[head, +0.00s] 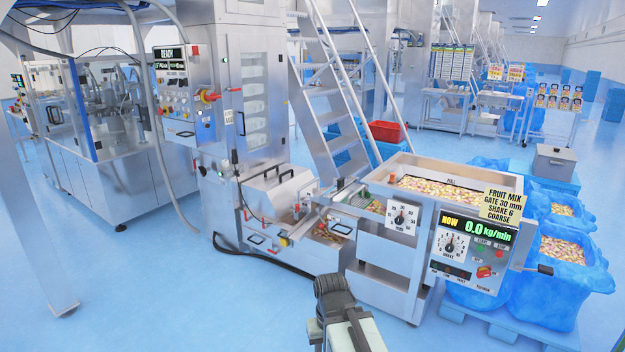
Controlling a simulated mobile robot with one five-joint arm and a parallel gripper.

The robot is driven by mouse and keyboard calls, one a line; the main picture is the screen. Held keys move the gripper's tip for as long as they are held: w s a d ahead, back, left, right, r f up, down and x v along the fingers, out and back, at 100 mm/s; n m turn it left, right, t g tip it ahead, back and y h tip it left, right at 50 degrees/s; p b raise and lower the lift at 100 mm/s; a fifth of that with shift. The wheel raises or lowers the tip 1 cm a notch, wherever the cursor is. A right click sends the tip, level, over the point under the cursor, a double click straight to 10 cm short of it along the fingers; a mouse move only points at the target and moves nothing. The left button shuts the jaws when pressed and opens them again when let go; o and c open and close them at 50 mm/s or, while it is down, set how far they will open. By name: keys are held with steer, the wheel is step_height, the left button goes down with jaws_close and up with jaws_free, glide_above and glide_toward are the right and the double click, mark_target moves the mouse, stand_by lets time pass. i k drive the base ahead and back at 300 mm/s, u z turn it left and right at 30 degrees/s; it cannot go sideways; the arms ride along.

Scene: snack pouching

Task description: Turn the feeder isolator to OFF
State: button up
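The feeder (385,258) is a steel machine with a hopper of fruit mix at the right of centre. Its control panel (466,255) has a green display reading 0.0 kg/min and a dial. A small red rotary handle on yellow, which looks like the feeder isolator (484,271), sits at the panel's lower right. Its position label is too small to read. My gripper (333,289) is at the bottom centre, left of the panel and apart from it. Its fingers cannot be made out.
A bigger red-and-yellow rotary switch (209,96) is on the cabinet panel marked READY. Blue-lined bins (557,290) of fruit mix stand on a pallet right of the feeder. A steel stair (325,110) rises behind. The blue floor in front is clear.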

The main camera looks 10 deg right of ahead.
mark_target(482, 272)
steer(key=z, duration=0.25)
steer(key=i, duration=2)
steer(key=z, duration=0.1)
